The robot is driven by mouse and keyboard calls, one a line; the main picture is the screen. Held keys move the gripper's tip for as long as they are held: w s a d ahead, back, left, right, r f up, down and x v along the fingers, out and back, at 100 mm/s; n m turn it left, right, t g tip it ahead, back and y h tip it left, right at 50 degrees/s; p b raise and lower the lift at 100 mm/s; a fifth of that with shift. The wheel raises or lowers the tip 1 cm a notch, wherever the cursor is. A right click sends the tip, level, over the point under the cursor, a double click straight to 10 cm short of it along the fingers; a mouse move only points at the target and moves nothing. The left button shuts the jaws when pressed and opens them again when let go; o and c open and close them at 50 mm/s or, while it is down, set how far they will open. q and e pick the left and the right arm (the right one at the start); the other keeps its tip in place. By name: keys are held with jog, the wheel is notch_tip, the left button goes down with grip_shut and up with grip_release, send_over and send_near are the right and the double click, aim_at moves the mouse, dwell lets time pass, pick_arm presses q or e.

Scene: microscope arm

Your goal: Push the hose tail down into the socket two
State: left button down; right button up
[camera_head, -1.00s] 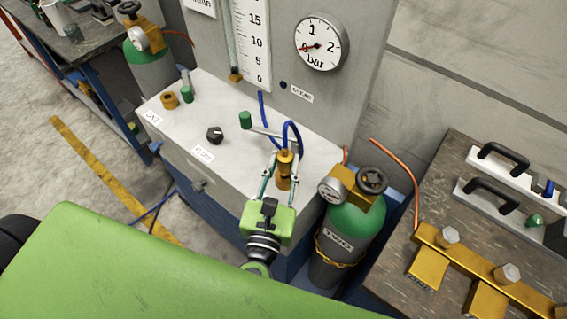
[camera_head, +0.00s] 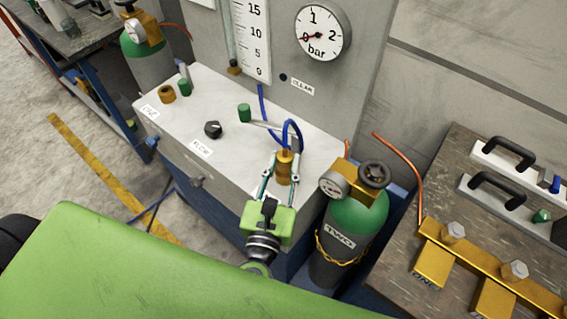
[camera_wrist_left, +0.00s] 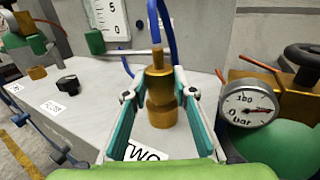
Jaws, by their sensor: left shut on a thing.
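The brass hose tail (camera_head: 284,163) with a blue hose (camera_head: 292,128) looping from its top stands upright near the bench top's front right corner. It also shows in the left wrist view (camera_wrist_left: 159,82). My left gripper (camera_head: 281,176) is shut on the hose tail, with a finger on each side. In the left wrist view, a wider brass part (camera_wrist_left: 163,115) sits low between the fingers, just behind the TWO label (camera_wrist_left: 146,152). It looks like socket two, in line with the tail; I cannot tell how deep the tail sits. My right gripper is not in view.
A green TWO gas cylinder (camera_head: 352,228) with a gauge stands close right of my left gripper. A black knob (camera_head: 213,129), green-capped valve (camera_head: 244,113) and brass socket ONE (camera_head: 167,94) are on the bench top to the left. The dial gauge (camera_head: 319,33) reads about zero.

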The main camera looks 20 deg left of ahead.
pick_arm(q)
jog(key=shift+f+b, duration=0.3)
jog(key=shift+f, duration=0.05)
jog(key=c, duration=1.6)
grip_release()
jog(key=shift+f, duration=0.1)
jog(key=s, duration=0.4)
jog(key=s+d, duration=0.1)
jog(key=s, duration=0.7)
jog(key=shift+d, duration=0.15)
